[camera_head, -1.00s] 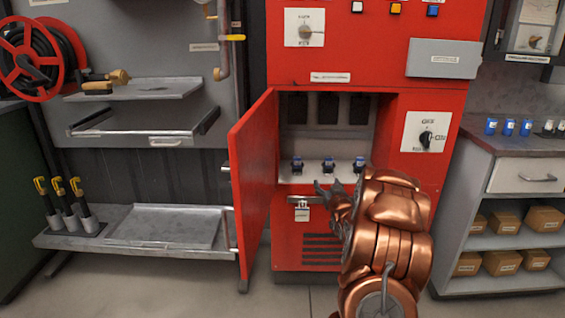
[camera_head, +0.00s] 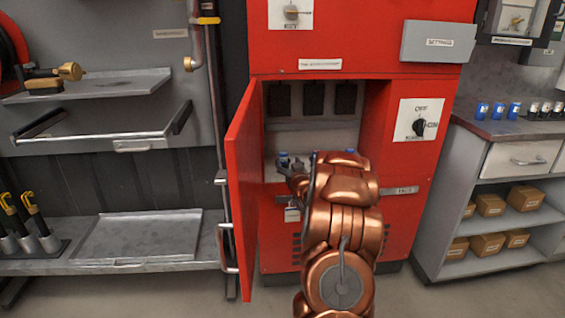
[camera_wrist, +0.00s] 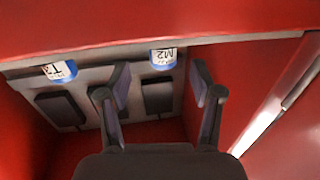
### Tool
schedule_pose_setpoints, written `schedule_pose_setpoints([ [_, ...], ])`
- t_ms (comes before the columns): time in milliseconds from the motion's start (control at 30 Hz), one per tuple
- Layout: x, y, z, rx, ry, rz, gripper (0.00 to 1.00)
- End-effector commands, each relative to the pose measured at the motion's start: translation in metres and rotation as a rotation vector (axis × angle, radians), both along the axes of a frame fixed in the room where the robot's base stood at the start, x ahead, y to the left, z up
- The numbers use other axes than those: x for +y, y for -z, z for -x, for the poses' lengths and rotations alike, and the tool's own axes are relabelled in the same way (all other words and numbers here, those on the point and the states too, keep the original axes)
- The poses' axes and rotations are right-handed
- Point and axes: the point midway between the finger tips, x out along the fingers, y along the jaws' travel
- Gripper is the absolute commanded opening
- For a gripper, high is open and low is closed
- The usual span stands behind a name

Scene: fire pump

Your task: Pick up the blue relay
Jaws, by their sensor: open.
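A blue relay (camera_head: 283,159) shows inside the open red cabinet in the head view, just above my gripper (camera_head: 292,174). Other relays on the same shelf are largely hidden by my arm. In the wrist view, a blue relay labelled M2 (camera_wrist: 163,59) appears inverted, ahead of the gap between the fingers of my gripper (camera_wrist: 158,80). Another blue relay with a partly readable label (camera_wrist: 60,71) lies left of the fingers. My gripper is open and empty, at the cabinet opening, apart from both relays in the wrist view.
The red cabinet door (camera_head: 244,190) stands open left of my arm. A right-hand counter (camera_head: 515,128) carries blue relays (camera_head: 498,110) and several greyish ones. Boxes fill the shelves below it. A metal shelf (camera_head: 140,235) stands at left.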

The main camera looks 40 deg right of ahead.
Motion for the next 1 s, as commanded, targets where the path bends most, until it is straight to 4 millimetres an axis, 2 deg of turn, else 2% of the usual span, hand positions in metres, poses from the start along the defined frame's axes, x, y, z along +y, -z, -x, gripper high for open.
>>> schedule_pose_setpoints([
  [400, -0.016, 0.001, -0.037, 0.000, 0.002, 0.002, 0.65],
  [767, -0.020, 0.000, -0.043, 0.001, 0.003, -0.002, 0.65],
  [1000, -0.020, 0.000, -0.043, 0.001, 0.003, 0.000, 0.40],
])
